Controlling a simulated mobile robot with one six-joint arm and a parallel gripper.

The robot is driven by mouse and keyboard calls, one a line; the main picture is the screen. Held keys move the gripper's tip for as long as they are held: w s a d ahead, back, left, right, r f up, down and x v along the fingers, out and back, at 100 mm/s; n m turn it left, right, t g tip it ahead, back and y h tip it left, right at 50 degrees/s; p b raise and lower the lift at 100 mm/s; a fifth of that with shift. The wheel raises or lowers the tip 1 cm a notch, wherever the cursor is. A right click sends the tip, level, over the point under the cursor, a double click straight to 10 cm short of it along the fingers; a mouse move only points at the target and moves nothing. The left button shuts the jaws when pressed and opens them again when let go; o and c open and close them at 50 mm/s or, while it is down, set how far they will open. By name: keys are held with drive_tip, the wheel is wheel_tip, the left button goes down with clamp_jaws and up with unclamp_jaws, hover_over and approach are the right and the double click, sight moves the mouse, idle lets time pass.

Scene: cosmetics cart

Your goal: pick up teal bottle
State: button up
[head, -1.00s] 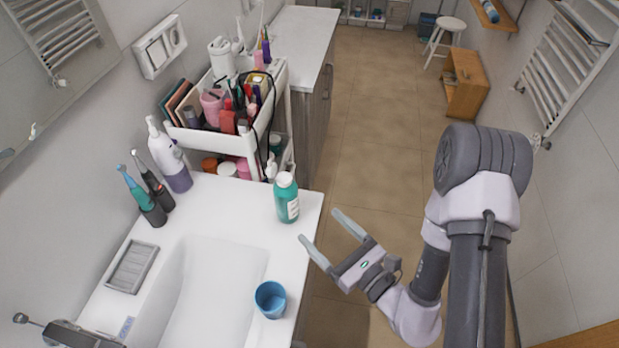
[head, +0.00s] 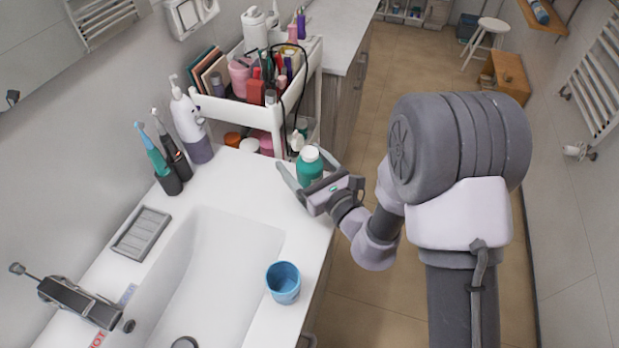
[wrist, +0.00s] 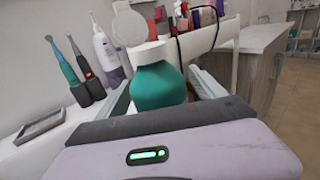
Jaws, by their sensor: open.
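The teal bottle (head: 309,167) with a white cap stands upright near the right edge of the white sink counter in the head view. In the wrist view the teal bottle (wrist: 158,84) is straight ahead, with its lower part hidden behind my gripper's body. My gripper (head: 308,172) is open, with one finger on each side of the bottle. In the wrist view my gripper (wrist: 160,100) shows a finger to the left and a finger to the right of the bottle. I cannot tell whether either finger touches it.
A white cart (head: 238,112) full of cosmetics stands just behind the counter. A blue cup (head: 284,284) stands by the basin at the counter's front right. Two electric toothbrushes (head: 163,168) and a pump bottle (head: 190,125) stand at the left. Open floor lies to the right.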

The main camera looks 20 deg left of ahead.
clamp_jaws()
idle(0.3)
